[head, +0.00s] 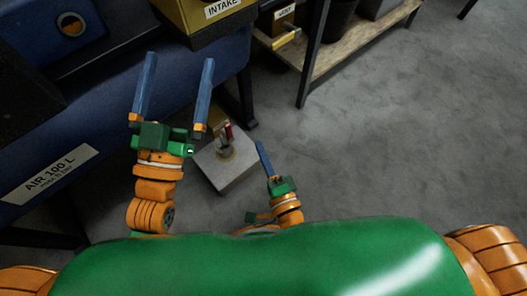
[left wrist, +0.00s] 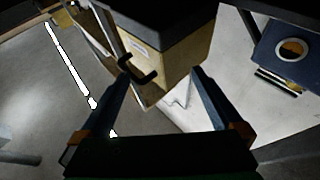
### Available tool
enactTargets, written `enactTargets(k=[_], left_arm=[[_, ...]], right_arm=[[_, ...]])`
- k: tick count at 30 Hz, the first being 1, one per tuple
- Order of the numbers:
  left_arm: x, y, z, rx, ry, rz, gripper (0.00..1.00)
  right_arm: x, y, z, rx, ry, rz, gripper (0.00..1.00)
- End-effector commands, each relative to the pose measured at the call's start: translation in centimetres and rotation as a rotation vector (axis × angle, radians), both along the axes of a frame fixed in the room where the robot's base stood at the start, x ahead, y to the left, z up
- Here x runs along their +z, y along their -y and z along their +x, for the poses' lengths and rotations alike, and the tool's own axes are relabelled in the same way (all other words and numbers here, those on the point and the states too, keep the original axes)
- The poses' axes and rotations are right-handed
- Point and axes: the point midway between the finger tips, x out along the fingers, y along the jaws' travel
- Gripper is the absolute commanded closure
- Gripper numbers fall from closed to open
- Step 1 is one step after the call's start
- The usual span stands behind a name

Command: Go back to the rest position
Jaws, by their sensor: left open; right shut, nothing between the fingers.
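My left gripper (head: 179,60) is at the left of the head view, its two blue fingers spread wide with nothing between them. It points up towards the blue cabinet and the yellow box marked INTAKE. In the left wrist view its fingers (left wrist: 160,73) are also apart, with a yellow box with a black handle beyond them. My right gripper (head: 261,150) is lower, near the middle of the head view, just in front of my green body. Its fingers are together and hold nothing. Neither gripper visibly holds anything.
A blue unit labelled AIR 100 L (head: 98,135) fills the left side. The yellow INTAKE box (head: 190,17) is above my left gripper. A pale block (head: 228,175) with a red-handled fitting stands between the grippers. A shelf (head: 335,50) stands behind. Grey floor (head: 420,130) at right is clear.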

Motion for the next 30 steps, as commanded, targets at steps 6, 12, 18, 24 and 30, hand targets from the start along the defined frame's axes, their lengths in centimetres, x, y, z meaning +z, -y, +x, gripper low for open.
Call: enactTargets(k=[6, 12, 18, 24, 30], left_arm=[[-1.3, -0.1, 0.5, 0.006, -0.07, 0.016, 0.0], [-1.3, -0.1, 0.5, 0.006, -0.071, 0.016, 0.0], [-1.3, -0.1, 0.5, 0.006, -0.07, 0.016, 0.0], [-9.3, -0.6, 2.3, 0.034, -0.45, 0.105, 0.0], [-23.0, -3.0, -2.2, 0.073, -1.077, 0.232, 0.0]], right_arm=[[0.0, 0.2, -0.8, 0.0, 0.0, 0.001, 1.0], [0.0, 0.2, -0.8, 0.0, 0.0, 0.001, 1.0], [0.0, 0.2, -0.8, 0.001, -0.001, 0.0, 1.0], [-0.9, -0.8, -0.8, 0.179, -0.115, -0.38, 1.0], [-4.9, 3.7, -3.9, 0.501, -0.356, -1.016, 1.0]])
